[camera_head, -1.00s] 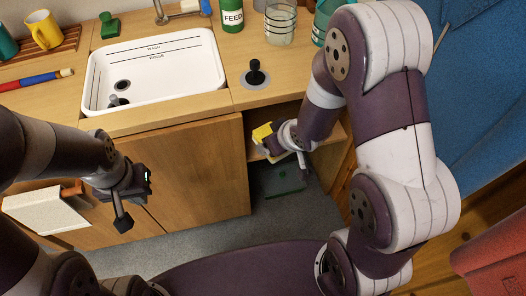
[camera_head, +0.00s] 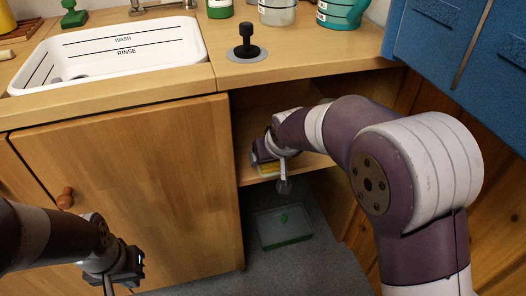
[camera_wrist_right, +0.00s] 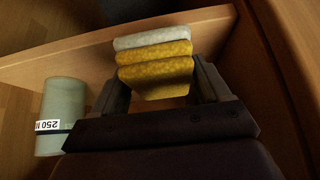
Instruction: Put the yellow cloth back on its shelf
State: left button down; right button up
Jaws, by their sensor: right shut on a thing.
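The yellow cloth (camera_head: 268,172) is folded and sits in my right gripper (camera_head: 264,155), inside the open compartment under the counter. In the right wrist view the cloth (camera_wrist_right: 155,70) shows yellow layers and a pale grey one, between the two fingers of the right gripper (camera_wrist_right: 160,88). The wooden shelf (camera_head: 314,162) is level with the cloth; its board also shows in the wrist view (camera_wrist_right: 60,68). I cannot tell whether the cloth touches it. My left gripper (camera_head: 124,272) is empty in front of the cabinet door; its opening is unclear.
A green tray (camera_head: 284,228) lies on the floor below the shelf. A pale green cylinder (camera_wrist_right: 62,112) marked 250 shows in the wrist view. The closed cabinet door (camera_head: 140,180) is left of the opening, the counter (camera_head: 300,50) above, a blue panel (camera_head: 490,60) upper right.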

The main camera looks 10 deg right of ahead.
jog(key=w+b, duration=0.1)
jog(key=w, duration=0.2)
jog(key=w+b, duration=0.1)
jog(key=w, duration=0.2)
jog(key=shift+a+f, duration=0.1)
jog(key=shift+f, duration=0.1)
jog(key=shift+w+f+b, duration=0.3)
jog(key=shift+f+b, duration=0.35)
jog(key=shift+b, duration=0.25)
jog(key=shift+s+r, duration=0.1)
jog(key=shift+r, duration=0.1)
jog(key=shift+f, duration=0.2)
jog(key=o, duration=1.1)
jog(key=shift+r, duration=0.1)
